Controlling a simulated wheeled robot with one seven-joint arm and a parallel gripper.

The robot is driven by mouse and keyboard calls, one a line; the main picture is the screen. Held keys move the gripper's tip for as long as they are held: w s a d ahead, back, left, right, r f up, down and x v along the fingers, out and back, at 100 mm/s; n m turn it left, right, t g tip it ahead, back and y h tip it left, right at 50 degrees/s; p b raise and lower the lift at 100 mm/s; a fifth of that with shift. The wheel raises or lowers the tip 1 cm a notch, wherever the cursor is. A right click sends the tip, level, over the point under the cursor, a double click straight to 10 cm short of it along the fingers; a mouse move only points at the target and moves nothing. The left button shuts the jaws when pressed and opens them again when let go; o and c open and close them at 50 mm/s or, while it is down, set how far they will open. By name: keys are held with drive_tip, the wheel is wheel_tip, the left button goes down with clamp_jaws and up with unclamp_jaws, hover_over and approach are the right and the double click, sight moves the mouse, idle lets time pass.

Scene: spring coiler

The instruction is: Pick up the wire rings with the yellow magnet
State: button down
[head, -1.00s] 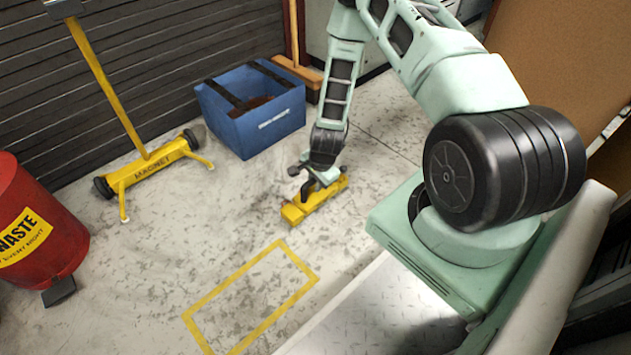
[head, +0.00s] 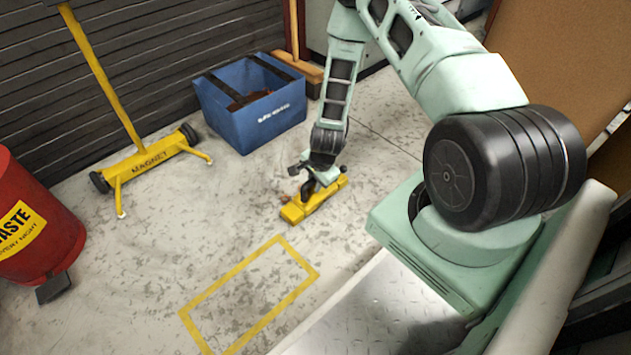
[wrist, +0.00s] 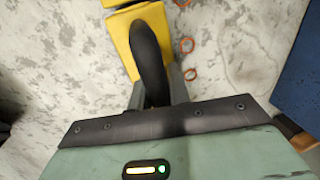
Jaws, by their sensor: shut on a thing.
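A yellow block magnet (head: 294,214) with a black curved handle is low over or on the concrete floor; I cannot tell whether it touches. My gripper (head: 310,186) is shut on the handle. In the wrist view the gripper (wrist: 157,92) has its fingers on either side of the black handle (wrist: 148,45), with the yellow block (wrist: 120,35) beyond. Thin orange-copper wire rings (wrist: 187,45) lie on the floor just right of the block, apart from it; another ring (wrist: 190,74) lies nearer. The block's underside is hidden.
A blue bin (head: 245,120) with dark contents stands behind, with a broom (head: 310,75) beside it. A wheeled yellow bar marked MAGNET (head: 150,160) stands at left. A red waste bin (head: 30,235) is at far left. The yellow floor outline (head: 200,335) is empty.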

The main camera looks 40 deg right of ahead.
drive_tip(key=shift+f, duration=0.4)
drive_tip(key=shift+r, duration=0.1)
idle(0.8)
drive_tip(key=shift+r+p, duration=3.9)
drive_tip(key=shift+r, duration=0.5)
